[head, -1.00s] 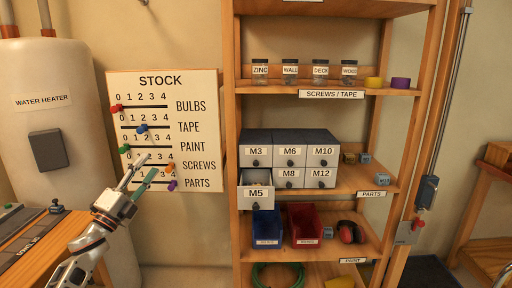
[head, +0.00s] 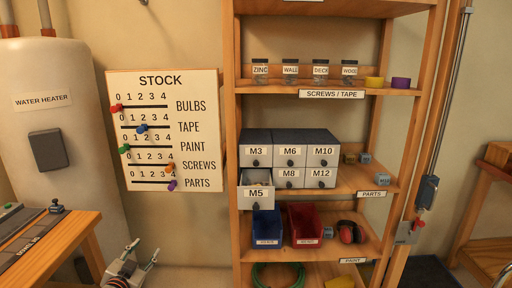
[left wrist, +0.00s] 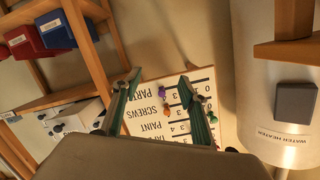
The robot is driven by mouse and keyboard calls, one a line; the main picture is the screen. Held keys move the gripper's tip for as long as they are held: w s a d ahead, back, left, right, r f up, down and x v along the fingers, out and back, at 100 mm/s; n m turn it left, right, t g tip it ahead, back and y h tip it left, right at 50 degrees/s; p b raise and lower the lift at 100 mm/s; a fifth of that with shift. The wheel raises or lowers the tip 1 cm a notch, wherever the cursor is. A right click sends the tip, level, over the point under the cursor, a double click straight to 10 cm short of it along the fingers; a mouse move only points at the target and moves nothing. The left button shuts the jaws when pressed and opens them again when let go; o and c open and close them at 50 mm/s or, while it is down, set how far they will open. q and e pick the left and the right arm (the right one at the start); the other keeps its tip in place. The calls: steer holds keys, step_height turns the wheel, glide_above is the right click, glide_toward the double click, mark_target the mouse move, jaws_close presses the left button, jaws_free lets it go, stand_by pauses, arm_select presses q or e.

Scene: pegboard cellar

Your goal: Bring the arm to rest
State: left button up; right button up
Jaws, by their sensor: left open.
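My left gripper (head: 143,250) is low in the head view, below the stock board (head: 200,120) and beside the wooden bench. Its two fingers point up and stand apart, with nothing between them. In the left wrist view the open fingers (left wrist: 161,78) frame bare wall and the edge of the board, which appears upside down there. The gripper touches nothing that I can see. Most of the left arm is below the head picture. My right gripper is not recognisable in either view.
The wooden bench (head: 62,232) is close on the left, by the water heater (head: 62,130). The shelf unit (head: 232,205) stands to the right, its M5 drawer (head: 256,193) pulled out. Blue (head: 267,226) and red (head: 304,222) bins sit below. Wall beneath the board is clear.

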arm_select(q)
steer(key=s+d+f+g+h, duration=0.1)
steer(key=s+d+f, duration=0.4)
steer(key=s, duration=0.8)
steer(key=s+d+f+g+h, duration=0.1)
steer(key=s+d+f, duration=0.5)
steer(key=s, duration=0.6)
steer(key=s+d+f+g, duration=0.3)
steer(key=s+d+f, duration=0.2)
steer(key=s, duration=0.8)
step_height(320, 180, down, 4)
steer(key=shift+s+d+r+n+h, duration=0.2)
steer(key=shift+s+n+h, duration=0.15)
steer(key=shift+n+h, duration=0.05)
